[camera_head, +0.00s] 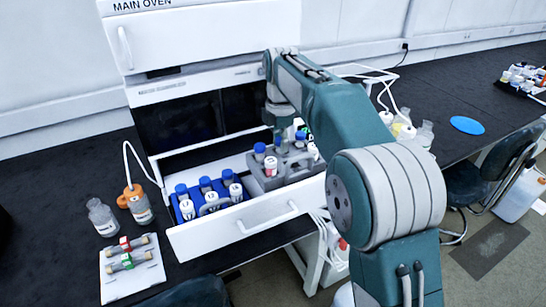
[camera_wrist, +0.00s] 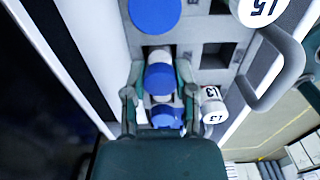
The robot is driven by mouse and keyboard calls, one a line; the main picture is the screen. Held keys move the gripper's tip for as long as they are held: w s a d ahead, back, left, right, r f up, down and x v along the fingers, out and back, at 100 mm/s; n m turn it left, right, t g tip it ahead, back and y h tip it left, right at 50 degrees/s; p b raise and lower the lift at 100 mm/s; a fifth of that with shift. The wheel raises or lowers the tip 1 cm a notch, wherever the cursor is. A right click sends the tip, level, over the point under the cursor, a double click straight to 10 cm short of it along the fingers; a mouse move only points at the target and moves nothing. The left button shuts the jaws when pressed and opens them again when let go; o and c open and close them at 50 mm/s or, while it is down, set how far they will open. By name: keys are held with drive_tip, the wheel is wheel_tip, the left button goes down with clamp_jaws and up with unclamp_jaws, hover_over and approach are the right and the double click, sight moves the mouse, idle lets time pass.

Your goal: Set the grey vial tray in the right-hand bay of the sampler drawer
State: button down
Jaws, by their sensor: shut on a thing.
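The grey vial tray (camera_head: 268,183) is over the right-hand bay of the open sampler drawer (camera_head: 206,240). It carries several blue-capped vials (camera_head: 260,151). Its lower edge lies along the drawer's front rim, and I cannot tell whether it rests on the bay floor. In the wrist view the grey tray (camera_wrist: 186,45) shows square empty wells and blue caps. My gripper (camera_wrist: 160,95) is shut on the tray, with blue caps around the fingers. The exact grip spot is hidden. A blue tray (camera_head: 187,215) with vials fills the left bay.
The oven (camera_head: 195,40) stands behind the drawer. Bottles (camera_head: 137,205) and a white plate with capped tubes (camera_head: 132,273) are on the dark bench at left. More bottles (camera_head: 424,135) and a blue disc (camera_head: 467,125) are at right. A chair (camera_head: 485,180) stands beyond.

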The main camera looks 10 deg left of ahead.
sight(273, 150)
drive_tip(key=f, duration=0.1)
drive_tip(key=a+f, duration=0.1)
drive_tip(key=f, duration=0.2)
drive_tip(key=shift+s+a+f, duration=0.1)
drive_tip(key=shift+a+f, duration=0.1)
drive_tip(key=shift+a, duration=0.2)
drive_tip(key=shift+f, duration=0.3)
drive_tip(key=shift+c, duration=2.1)
unclamp_jaws()
wheel_tip(273, 150, up, 12)
